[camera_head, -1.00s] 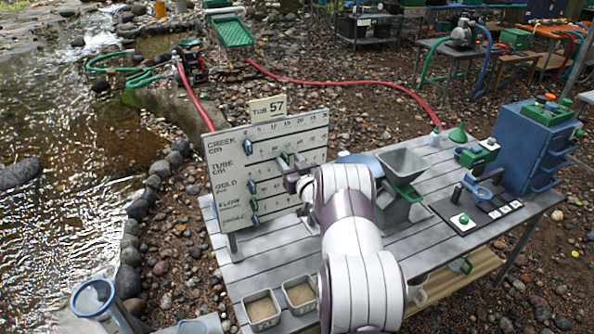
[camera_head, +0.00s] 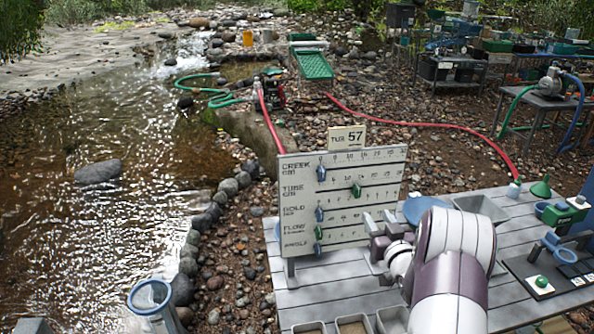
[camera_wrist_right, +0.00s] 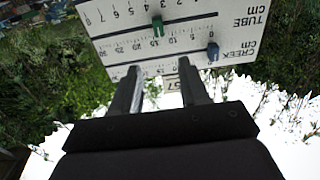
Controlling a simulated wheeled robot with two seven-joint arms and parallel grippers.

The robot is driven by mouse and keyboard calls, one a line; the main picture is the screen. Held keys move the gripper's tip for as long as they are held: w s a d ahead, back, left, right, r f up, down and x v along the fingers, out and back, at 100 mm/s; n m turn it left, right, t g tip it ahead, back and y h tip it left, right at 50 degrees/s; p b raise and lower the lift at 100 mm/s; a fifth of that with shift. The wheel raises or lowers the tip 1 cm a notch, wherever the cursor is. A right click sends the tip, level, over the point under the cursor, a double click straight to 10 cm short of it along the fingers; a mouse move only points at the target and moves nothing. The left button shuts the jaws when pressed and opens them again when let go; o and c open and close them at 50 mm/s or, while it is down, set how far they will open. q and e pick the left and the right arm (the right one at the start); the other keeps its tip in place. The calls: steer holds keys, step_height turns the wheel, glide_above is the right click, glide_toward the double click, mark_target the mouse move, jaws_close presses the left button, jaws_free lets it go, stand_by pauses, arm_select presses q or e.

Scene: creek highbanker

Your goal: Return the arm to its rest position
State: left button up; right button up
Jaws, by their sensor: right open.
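My right arm (camera_head: 452,265) reaches in from the lower right in the head view. Its gripper (camera_head: 380,218) is open and empty, in front of the lower right part of the white slider board (camera_head: 337,210). In the wrist view the two dark fingers (camera_wrist_right: 162,85) stand apart, with the board beyond them. The board's tube row has a green slider (camera_head: 356,189) near mid-scale, and the creek row has a blue slider (camera_head: 321,173) near the left. Both show in the wrist view. My left gripper is not in view.
The board stands on a grey slatted table (camera_head: 330,292). A grey hopper (camera_head: 480,208), a green funnel (camera_head: 541,187) and sand trays (camera_head: 353,324) are around the arm. A creek (camera_head: 90,200) runs at the left. A red hose (camera_head: 440,125) lies behind.

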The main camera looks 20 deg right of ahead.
steer(key=s+f+m+g, duration=0.2)
steer(key=s+f+g, duration=0.45)
steer(key=f, duration=0.35)
steer(key=s+a+f+g+y, duration=0.1)
steer(key=s+a+f+g, duration=0.2)
steer(key=a+g, duration=0.2)
steer(key=s+a+r+n+g+y, duration=0.1)
steer(key=s+a, duration=0.4)
steer(key=a, duration=0.6)
steer(key=s+a+r+n+g+y, duration=0.2)
steer(key=s+a+r+n+g, duration=0.1)
steer(key=a, duration=0.9)
steer(key=s+r+n, duration=0.1)
steer(key=s, duration=0.1)
steer(key=shift+s+a+r, duration=0.3)
steer(key=shift+s, duration=0.05)
steer(key=shift+g, duration=0.25)
